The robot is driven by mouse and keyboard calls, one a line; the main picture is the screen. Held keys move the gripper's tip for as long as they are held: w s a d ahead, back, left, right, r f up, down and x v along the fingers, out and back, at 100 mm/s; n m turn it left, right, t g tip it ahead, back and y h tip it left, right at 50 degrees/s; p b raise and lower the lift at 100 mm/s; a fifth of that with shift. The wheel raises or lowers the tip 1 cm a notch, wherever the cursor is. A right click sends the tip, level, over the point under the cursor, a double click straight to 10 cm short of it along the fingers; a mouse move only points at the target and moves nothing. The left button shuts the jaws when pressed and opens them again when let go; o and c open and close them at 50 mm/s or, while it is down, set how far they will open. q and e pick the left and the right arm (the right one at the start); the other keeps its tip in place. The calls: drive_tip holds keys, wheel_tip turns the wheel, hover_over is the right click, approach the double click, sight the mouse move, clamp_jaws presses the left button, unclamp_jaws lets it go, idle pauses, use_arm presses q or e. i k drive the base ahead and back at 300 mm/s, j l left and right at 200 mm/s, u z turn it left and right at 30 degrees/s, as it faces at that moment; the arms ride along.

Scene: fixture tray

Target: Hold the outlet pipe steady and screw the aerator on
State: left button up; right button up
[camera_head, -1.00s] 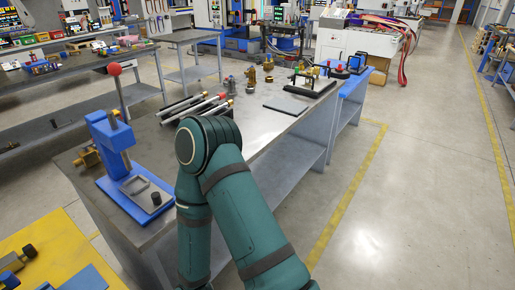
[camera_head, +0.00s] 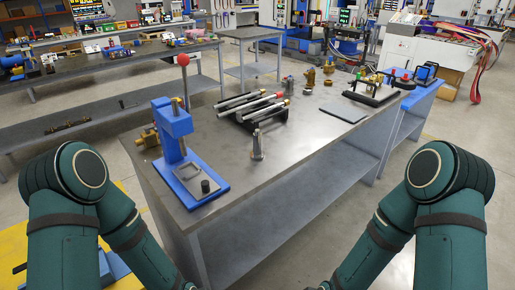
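Several silvery pipes with brass-coloured ends lie on a dark rack (camera_head: 249,117) near the middle of the workbench. One of them may be the outlet pipe; I cannot tell which. A small upright metal part (camera_head: 257,146) stands in front of the rack. Small brass and grey fittings (camera_head: 309,78) stand behind the rack; I cannot tell whether the aerator is among them. Both my arms show at the lower left and lower right, bent, with their lower links running out of the bottom of the picture. Neither gripper is in view.
A blue press (camera_head: 173,130) with a red-knobbed lever stands at the bench's left end. A dark flat plate (camera_head: 343,113) lies to the right, with a fixture (camera_head: 371,90) on a dark base beyond it. The bench top (camera_head: 290,150) is clear at the front middle.

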sight(256, 154)
drive_tip(key=u, duration=2.7)
drive_tip(key=z, duration=2.6)
drive_tip(key=i+z, duration=0.1)
drive_tip(key=i, duration=0.4)
